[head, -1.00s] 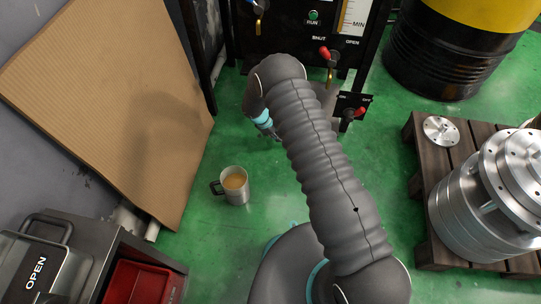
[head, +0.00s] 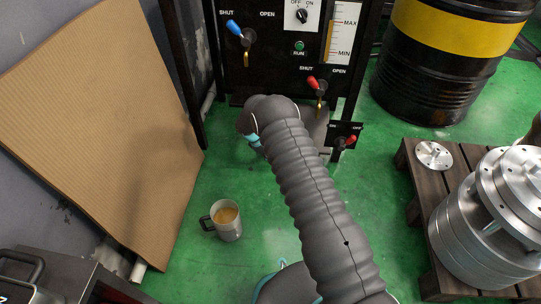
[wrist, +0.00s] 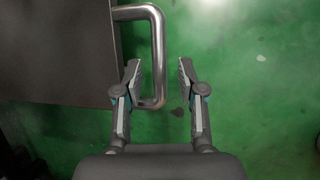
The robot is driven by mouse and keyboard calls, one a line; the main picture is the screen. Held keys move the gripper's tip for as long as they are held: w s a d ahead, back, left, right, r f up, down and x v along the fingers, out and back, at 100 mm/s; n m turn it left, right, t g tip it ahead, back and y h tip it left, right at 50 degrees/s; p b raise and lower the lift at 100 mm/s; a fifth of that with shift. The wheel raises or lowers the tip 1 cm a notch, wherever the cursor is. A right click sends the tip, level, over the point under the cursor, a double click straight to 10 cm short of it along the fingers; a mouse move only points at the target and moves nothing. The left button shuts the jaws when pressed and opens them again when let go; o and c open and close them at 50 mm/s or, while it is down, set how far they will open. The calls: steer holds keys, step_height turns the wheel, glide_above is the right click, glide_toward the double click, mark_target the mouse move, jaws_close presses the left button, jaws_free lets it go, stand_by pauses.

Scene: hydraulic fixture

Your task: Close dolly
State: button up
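In the wrist view a bent metal bar handle (wrist: 158,55) stands out from the right edge of a dark grey flat body (wrist: 60,50). I cannot tell for sure whether this is the dolly. My gripper (wrist: 158,66) is open. Its left finger is inside the handle loop and its right finger is outside, with the bar between them and a visible gap on both sides. In the head view my arm hides the fingers and this handle. A grey box with a handle (head: 38,268) is cut off at the lower left of the head view.
A mug (head: 227,222) stands on the green floor. A cardboard sheet (head: 100,130) leans at the left. A black control panel (head: 265,60) with valves stands behind my arm. A drum (head: 445,60) and a wooden pallet (head: 412,185) with metal parts are at the right.

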steer(key=shift+a+r, duration=0.1)
steer(key=shift+r, duration=0.1)
steer(key=s+a, duration=0.3)
steer(key=a, duration=0.9)
steer(key=shift+s+r, duration=0.25)
steer(key=shift+r, duration=0.05)
